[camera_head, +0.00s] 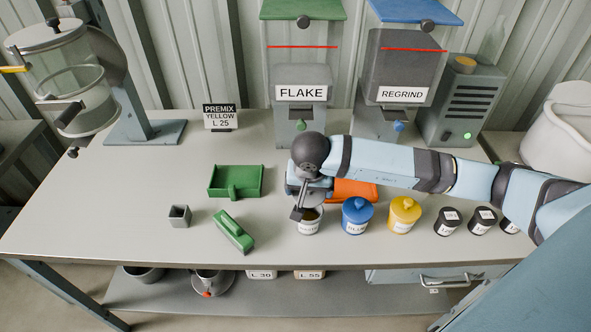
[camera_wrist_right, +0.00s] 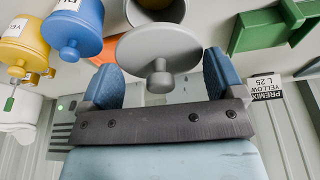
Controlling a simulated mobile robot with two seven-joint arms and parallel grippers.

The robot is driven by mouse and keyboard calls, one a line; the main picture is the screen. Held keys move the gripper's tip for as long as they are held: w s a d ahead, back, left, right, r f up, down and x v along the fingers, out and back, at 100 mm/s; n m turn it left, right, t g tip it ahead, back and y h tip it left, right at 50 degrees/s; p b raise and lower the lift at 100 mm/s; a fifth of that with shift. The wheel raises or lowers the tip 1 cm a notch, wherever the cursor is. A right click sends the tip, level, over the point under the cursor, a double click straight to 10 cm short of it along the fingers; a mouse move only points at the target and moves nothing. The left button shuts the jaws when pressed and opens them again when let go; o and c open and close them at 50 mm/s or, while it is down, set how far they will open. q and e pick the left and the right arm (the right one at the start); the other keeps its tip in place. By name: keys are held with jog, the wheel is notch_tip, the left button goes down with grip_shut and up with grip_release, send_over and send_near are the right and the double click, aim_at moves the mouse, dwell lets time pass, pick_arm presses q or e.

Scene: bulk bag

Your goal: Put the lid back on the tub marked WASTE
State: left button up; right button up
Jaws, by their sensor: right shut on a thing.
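The white tub (camera_head: 310,226) stands near the table's front edge, left of the blue tub. Its top looks open, with brown content showing; its label is too small to read surely. In the right wrist view the tub (camera_wrist_right: 153,12) shows partly behind the grey lid (camera_wrist_right: 158,42). My right gripper (camera_head: 304,203) is right above and behind the tub. In the right wrist view its two blue fingers are shut on the lid, whose round knob (camera_wrist_right: 160,77) points toward the palm. The lid looks apart from the tub. My left gripper is not in view.
Blue (camera_head: 357,217) and yellow (camera_head: 404,216) lidded tubs and several dark jars (camera_head: 447,222) stand to the right. An orange object (camera_head: 354,190) lies behind.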

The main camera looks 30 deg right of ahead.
jog(key=shift+w+d+r, duration=0.1)
jog(key=shift+w+r, duration=0.15)
jog(key=shift+w, duration=0.1)
jog(key=shift+s+f, duration=0.1)
jog(key=shift+f, duration=0.05)
jog(key=shift+s+f, duration=0.15)
jog(key=shift+s+f+b, duration=0.1)
jog(key=shift+f+b, duration=0.2)
jog(key=shift+b, duration=0.05)
notch_tip(320, 180, down, 4)
jog(key=shift+r+b, duration=0.15)
jog(key=shift+b, duration=0.9)
jog(key=shift+f+b, duration=0.55)
jog(key=shift+f, duration=0.05)
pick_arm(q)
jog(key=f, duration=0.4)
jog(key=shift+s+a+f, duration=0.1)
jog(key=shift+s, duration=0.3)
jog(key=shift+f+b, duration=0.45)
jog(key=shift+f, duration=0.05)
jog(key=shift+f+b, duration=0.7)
pick_arm(e)
jog(key=shift+f, duration=0.15)
